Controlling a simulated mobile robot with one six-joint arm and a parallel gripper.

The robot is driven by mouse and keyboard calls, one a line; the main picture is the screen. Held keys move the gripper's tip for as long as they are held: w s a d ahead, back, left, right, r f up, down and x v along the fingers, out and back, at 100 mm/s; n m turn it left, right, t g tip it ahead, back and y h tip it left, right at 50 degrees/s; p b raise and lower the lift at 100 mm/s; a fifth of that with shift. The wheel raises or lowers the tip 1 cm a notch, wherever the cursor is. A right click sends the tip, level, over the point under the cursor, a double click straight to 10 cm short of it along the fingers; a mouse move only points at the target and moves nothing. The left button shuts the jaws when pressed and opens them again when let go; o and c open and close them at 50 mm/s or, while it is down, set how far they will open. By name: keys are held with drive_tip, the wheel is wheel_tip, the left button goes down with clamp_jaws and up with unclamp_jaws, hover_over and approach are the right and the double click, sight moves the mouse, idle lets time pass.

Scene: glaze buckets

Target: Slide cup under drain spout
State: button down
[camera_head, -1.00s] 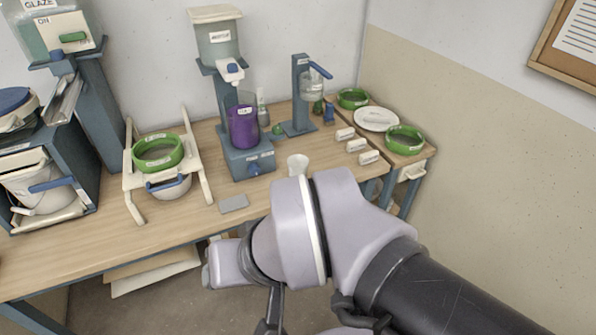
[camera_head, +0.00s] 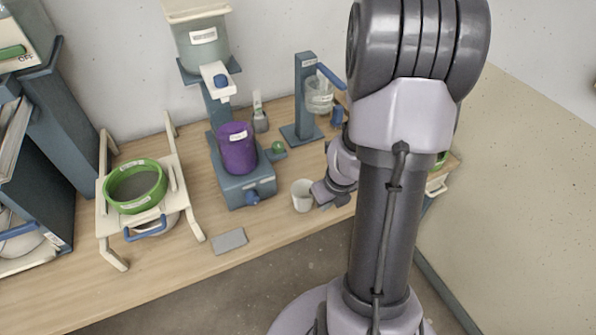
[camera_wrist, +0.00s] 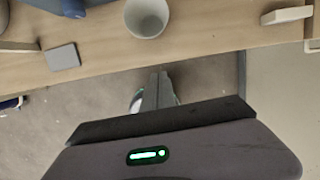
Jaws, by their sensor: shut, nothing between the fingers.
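A white cup (camera_head: 303,195) stands upright near the table's front edge; it also shows at the top of the wrist view (camera_wrist: 147,17). A blue stand (camera_head: 245,188) is left of and behind it, with a small blue spout (camera_head: 252,198) low on its front. The cup is to the right of that spout, not under it. My gripper (camera_head: 322,196) is just right of the cup, empty. In the wrist view its fingertips (camera_wrist: 158,74) are together, with a gap in the picture between them and the cup. Whether it touches the cup is unclear in the head view.
A purple bucket (camera_head: 237,150) sits on the blue stand. A grey flat pad (camera_head: 230,241) lies left of the cup. A pump dispenser (camera_head: 305,100) stands behind. A green-rimmed sieve (camera_head: 135,186) sits on a rack at left. My arm hides the table's right side.

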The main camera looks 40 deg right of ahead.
drive_tip(key=w+f+b, duration=0.1)
drive_tip(key=f, duration=0.1)
drive_tip(key=w+f+b, duration=0.2)
drive_tip(key=f, duration=0.1)
drive_tip(key=w+f+b, duration=0.1)
drive_tip(key=f, duration=0.2)
drive_tip(key=shift+w+d+f, duration=0.2)
drive_tip(key=shift+w+d, duration=0.1)
drive_tip(key=shift+w, duration=0.05)
drive_tip(key=shift+w+d+f, duration=0.1)
drive_tip(key=shift+w, duration=0.45)
